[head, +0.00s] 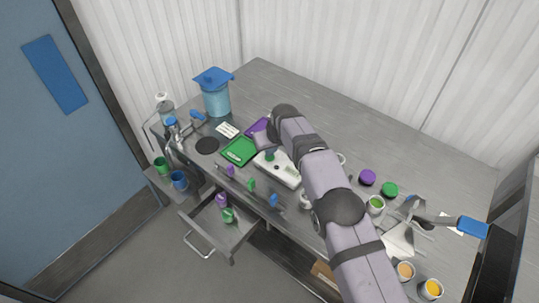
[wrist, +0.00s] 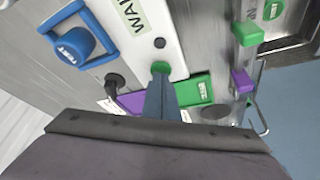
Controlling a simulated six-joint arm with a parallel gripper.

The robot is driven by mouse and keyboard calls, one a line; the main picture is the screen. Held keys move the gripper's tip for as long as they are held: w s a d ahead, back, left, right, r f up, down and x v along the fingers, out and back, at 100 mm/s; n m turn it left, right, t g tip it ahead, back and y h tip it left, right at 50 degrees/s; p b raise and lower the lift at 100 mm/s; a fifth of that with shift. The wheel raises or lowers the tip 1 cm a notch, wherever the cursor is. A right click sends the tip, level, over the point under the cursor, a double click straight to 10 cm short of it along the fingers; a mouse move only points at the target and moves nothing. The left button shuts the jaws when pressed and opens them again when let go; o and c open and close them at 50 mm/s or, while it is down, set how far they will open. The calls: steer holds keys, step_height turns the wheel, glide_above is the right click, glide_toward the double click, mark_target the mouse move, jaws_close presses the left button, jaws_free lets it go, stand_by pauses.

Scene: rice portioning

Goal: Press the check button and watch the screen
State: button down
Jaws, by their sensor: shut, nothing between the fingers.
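The white check device (head: 284,174) lies on the grey counter, partly hidden behind my arm. In the wrist view, its white body (wrist: 174,35) carries a display panel (wrist: 126,14) with large dark letters reading "WAI", cut off by the frame edge. A round green button (wrist: 160,67) sits near its end, with a small black knob (wrist: 160,43) beyond it. My gripper (wrist: 161,83) is shut and empty, its fingertips right at the green button. I cannot tell whether they touch or press it. In the head view, my gripper (head: 266,147) is over the device's left end.
A green tray (head: 240,151) and a purple tray (head: 258,127) lie beside the device. A blue lidded container (head: 215,98) stands at the back left.

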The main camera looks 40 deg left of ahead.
steer(key=shift+r+p, duration=1.65)
steer(key=shift+r, duration=1.35)
steer(key=shift+w, duration=0.1)
steer(key=w+d+r+m+h, duration=0.1)
steer(key=w+d+r+m, duration=0.1)
steer(key=d, duration=0.9)
steer(key=w+d+r+m+h, duration=0.1)
steer(key=w+d+r+m, duration=0.15)
steer(key=d, duration=0.75)
steer(key=w+d+r+m+h, duration=0.1)
steer(key=w+d+r, duration=0.15)
steer(key=d, duration=0.85)
steer(key=s+d+f+m+g+h, duration=0.1)
steer(key=s+d+m, duration=0.5)
steer(key=s+d, duration=1.8)
steer(key=shift+s+d+f+g, duration=0.2)
steer(key=shift+s+d+g, duration=0.15)
steer(key=shift+s+g, duration=0.4)
